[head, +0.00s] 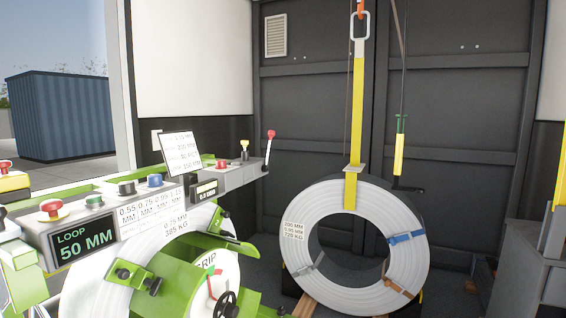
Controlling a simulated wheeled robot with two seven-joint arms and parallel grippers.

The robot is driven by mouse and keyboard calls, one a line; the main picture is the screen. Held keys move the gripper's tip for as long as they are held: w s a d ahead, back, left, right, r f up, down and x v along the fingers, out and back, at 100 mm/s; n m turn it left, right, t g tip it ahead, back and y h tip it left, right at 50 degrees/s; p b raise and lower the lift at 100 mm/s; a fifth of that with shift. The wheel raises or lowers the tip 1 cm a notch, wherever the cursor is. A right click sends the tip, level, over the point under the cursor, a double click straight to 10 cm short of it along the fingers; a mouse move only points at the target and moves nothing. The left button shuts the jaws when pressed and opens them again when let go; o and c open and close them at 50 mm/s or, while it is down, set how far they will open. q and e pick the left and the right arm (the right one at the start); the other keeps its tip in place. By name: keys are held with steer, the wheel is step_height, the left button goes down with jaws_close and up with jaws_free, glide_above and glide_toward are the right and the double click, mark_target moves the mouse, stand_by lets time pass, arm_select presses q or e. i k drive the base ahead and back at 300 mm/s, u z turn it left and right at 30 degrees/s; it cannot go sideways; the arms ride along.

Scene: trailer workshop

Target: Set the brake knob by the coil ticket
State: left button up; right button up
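A label strip (150,210) lists 0.55, 0.75, 0.95 and apparently 1.15 MM. A ticket (174,225) below the panel, on the coil in the green machine, reads 0.75 MM, 385 KG. A ticket (294,231) on the large strapped coil (337,290) seems to read 200 MM, 0.95 MM, 725 KG. Neither gripper shows.
A yellow sling (357,110) runs from a hook to the large coil. The green uncoiler (160,275) has a black handwheel (226,304). A tilted text card (180,153) and a red-knobbed lever (269,150) stand on the panel. A grey bench (530,265) is at right.

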mark_target(221, 164)
steer(key=z, duration=1.1)
steer(key=i, duration=1.25)
steer(key=u, duration=0.8)
steer(key=i, duration=0.75)
steer(key=u, duration=0.85)
